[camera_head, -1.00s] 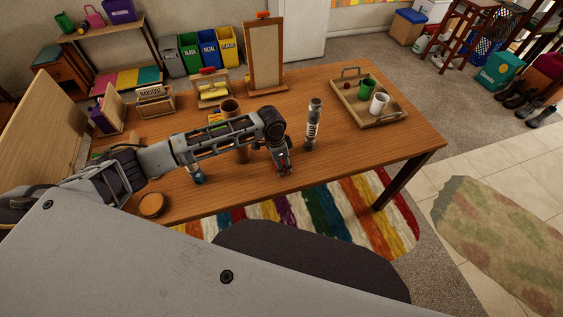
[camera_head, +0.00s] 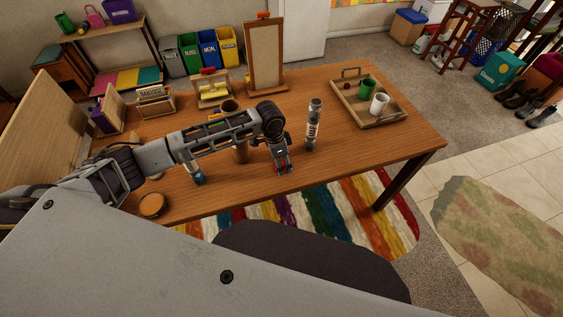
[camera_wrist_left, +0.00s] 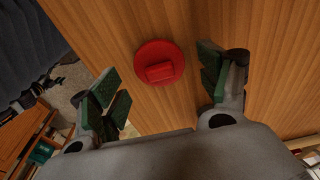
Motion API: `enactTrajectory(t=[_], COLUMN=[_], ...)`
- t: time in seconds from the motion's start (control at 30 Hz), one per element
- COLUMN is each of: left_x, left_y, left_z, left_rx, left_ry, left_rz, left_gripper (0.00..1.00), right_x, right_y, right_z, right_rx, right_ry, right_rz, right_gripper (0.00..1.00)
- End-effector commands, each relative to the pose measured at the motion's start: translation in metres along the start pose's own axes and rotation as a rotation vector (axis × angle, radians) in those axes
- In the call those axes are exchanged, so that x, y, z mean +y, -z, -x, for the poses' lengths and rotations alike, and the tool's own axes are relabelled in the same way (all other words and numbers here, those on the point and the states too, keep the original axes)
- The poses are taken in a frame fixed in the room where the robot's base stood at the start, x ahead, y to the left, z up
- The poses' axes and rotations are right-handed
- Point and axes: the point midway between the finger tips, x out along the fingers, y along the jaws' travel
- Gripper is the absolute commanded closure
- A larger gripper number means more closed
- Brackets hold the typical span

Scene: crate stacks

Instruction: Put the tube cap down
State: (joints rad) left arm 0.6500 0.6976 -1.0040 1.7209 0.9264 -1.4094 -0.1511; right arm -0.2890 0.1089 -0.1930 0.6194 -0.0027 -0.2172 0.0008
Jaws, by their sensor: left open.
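The tube cap (camera_wrist_left: 160,63), a red disc with a raised block-shaped grip, shows in the left wrist view against the wooden table top (camera_wrist_left: 130,20). It lies ahead of and between the spread fingers of my left gripper (camera_wrist_left: 165,95), with clear space on both sides. My left gripper is open. In the head view my left gripper (camera_head: 282,165) points down near the front edge of the table (camera_head: 370,152), with a bit of red at its tips. A brown tube (camera_head: 242,152) stands upright, partly hidden behind my left arm. My right gripper is not in view.
A tray (camera_head: 385,119) with a green and a white cup is at the right. A small bottle (camera_head: 197,176) and a round wooden piece (camera_head: 152,206) are at the left.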

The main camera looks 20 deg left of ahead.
Motion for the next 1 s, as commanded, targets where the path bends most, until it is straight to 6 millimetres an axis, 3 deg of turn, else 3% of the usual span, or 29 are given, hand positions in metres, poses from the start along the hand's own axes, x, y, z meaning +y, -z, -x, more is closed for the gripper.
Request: enactTrajectory(t=[0.6, 1.0], left_x=[-0.001, 0.000], left_y=[0.001, 0.000], left_z=[0.087, 0.101], left_rx=[0.001, 0.000], left_ry=[0.002, 0.000], left_rz=[0.000, -0.001], left_gripper=[0.23, 0.23], right_x=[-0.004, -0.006], right_y=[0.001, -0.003], right_z=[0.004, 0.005], right_rx=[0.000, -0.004], right_ry=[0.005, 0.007], right_rz=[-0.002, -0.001], right_gripper=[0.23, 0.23])
